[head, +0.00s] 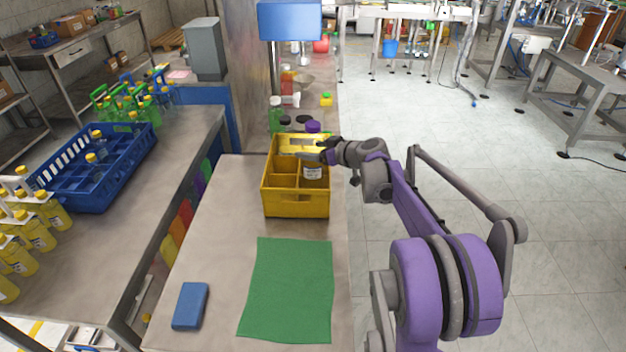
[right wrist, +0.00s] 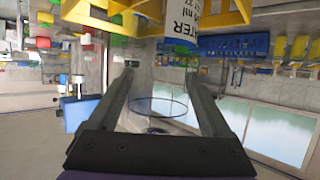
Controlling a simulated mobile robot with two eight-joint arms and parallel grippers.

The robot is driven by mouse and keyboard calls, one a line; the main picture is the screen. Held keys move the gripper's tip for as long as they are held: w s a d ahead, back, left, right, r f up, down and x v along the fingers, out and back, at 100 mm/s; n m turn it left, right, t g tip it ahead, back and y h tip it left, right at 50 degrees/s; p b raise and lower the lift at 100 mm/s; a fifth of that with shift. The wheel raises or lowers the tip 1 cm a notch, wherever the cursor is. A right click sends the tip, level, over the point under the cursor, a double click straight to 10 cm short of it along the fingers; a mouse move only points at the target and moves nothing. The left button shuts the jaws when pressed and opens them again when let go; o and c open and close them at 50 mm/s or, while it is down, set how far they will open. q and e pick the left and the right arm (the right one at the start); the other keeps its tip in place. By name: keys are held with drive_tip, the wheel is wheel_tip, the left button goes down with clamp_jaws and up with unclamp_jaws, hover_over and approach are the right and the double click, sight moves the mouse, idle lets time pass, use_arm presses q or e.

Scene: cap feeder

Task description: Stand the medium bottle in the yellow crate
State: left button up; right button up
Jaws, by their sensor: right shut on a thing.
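The yellow crate (head: 297,211) stands on the metal bench, with divided compartments. A clear bottle with a white label (head: 313,172) stands in its right part; its upper part is hidden by my right gripper (head: 322,152). That gripper reaches in from the right over the crate and is shut on this bottle. In the right wrist view the fingers (right wrist: 160,76) flank a see-through shape with a blue ring, and the bottle's label (right wrist: 186,30) and the yellow crate (right wrist: 222,14) show at the top. My left gripper is not in view.
A green mat (head: 288,290) and a blue block (head: 190,306) lie in front of the crate. Bottles with green, dark and purple caps (head: 313,127) stand just behind it. A blue crate (head: 97,180) and yellow bottles (head: 36,234) are on the left bench.

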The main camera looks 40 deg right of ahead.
sight(313, 175)
wheel_tip(313, 175, down, 9)
drive_tip(key=shift+w+f+b, duration=0.1)
drive_tip(key=shift+f+b, duration=0.1)
drive_tip(key=shift+b, duration=0.2)
drive_tip(key=shift+f, duration=0.1)
drive_tip(key=o, duration=1.1)
